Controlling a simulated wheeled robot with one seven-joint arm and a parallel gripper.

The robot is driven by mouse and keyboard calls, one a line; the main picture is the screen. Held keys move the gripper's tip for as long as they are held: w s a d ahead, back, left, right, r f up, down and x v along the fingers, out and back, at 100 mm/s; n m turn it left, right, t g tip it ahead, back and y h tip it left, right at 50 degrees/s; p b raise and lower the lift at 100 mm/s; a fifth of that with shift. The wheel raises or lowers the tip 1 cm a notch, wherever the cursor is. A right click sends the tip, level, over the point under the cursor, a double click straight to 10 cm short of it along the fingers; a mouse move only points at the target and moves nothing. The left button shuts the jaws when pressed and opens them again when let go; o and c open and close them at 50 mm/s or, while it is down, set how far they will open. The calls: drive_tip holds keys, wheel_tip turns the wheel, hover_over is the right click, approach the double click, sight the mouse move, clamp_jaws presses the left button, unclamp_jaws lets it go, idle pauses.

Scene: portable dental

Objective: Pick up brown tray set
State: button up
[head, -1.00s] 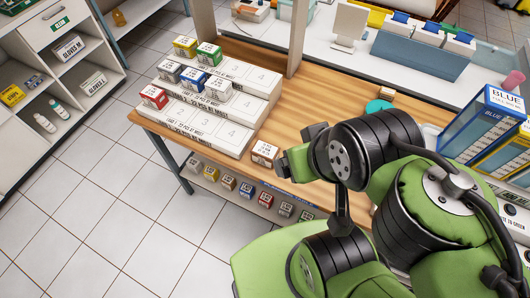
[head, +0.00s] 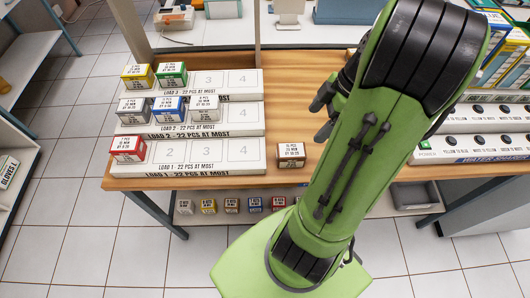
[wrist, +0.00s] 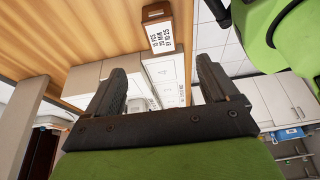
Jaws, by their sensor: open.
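The brown tray set (head: 290,154) is a small box with a brown top and a white printed label. It stands on the wooden counter, right of the front load rack, near the front edge. It also shows in the wrist view (wrist: 158,30), at the top, beyond my fingertips. My gripper (head: 321,113) is open and empty, behind and right of the box in the head view. In the wrist view the two dark fingers (wrist: 160,78) are spread wide, with the box apart from them. My green arm hides part of the counter to the right.
Three white stepped load racks (head: 205,170) carry yellow, green, grey, blue, white and red boxes to the left. Several small boxes (head: 230,205) sit on the lower shelf. Switch panels (head: 485,145) stand at right. The counter (head: 290,85) behind the box is largely clear.

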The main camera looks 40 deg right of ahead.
sight(294, 150)
drive_tip(key=b+x, duration=0.1)
drive_tip(key=x, duration=0.4)
drive_tip(key=b+x, duration=0.2)
drive_tip(key=x, duration=0.3)
drive_tip(key=shift+s+d+f, duration=0.1)
drive_tip(key=shift+s+d, duration=0.05)
drive_tip(key=shift+s, duration=0.05)
drive_tip(key=b+x, duration=0.1)
drive_tip(key=x, duration=0.3)
drive_tip(key=b+x, duration=0.1)
drive_tip(key=x, duration=0.1)
drive_tip(key=shift+w+a+b, duration=0.15)
drive_tip(key=shift+a+b, duration=0.15)
